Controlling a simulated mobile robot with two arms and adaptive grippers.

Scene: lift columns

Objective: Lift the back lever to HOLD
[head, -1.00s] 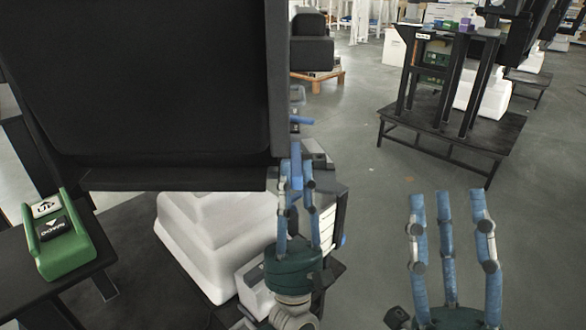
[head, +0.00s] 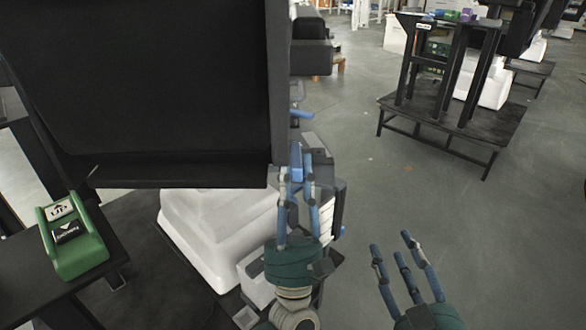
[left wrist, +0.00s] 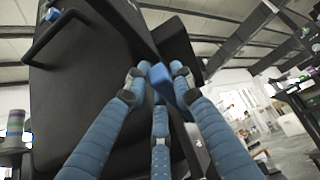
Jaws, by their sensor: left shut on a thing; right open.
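A blue lever (head: 297,150) stands at the lower right edge of the big black panel (head: 150,90) in the head view. My left gripper (head: 295,180) is shut on this lever, with its fingers pointing up around it. The blue lever also shows in the left wrist view (left wrist: 160,78), between the fingertips and beside a dark panel. The fingers hide part of the lever. Any HOLD mark is not legible. My right gripper (head: 400,245) is open and empty, over the floor at the lower right.
A green switch box (head: 75,240) marked UP and DOWN sits on a dark ledge at left. A white stepped base (head: 215,235) is below the panel. Another blue handle (head: 301,114) is farther back. A black stand (head: 450,115) is at the back right. Floor between is clear.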

